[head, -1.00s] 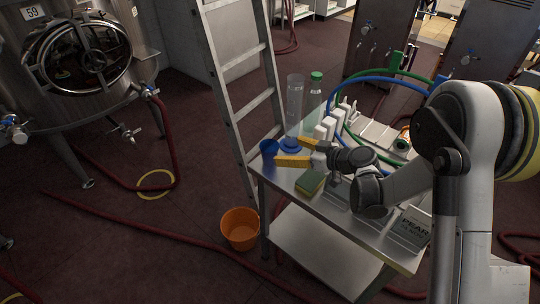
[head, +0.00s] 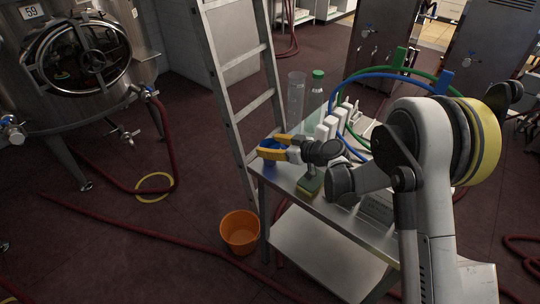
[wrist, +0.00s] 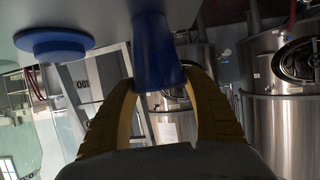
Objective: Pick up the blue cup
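The blue cup (wrist: 158,50) sits between the two yellow fingers of my gripper (wrist: 160,82) in the wrist view, which looks upside down. A finger lies close along each side near one end of the cup. I cannot tell whether both press on it. In the head view the gripper (head: 268,146) is at the near left corner of the table (head: 310,212). Its fingers partly hide the cup (head: 270,161).
A round blue piece (wrist: 54,43) is beside the cup. A clear cylinder (head: 296,95) and a green-capped bottle (head: 317,90) stand behind. A green-topped sponge (head: 309,187) lies close to my arm. A ladder (head: 238,90) stands left; an orange bucket (head: 240,232) is on the floor.

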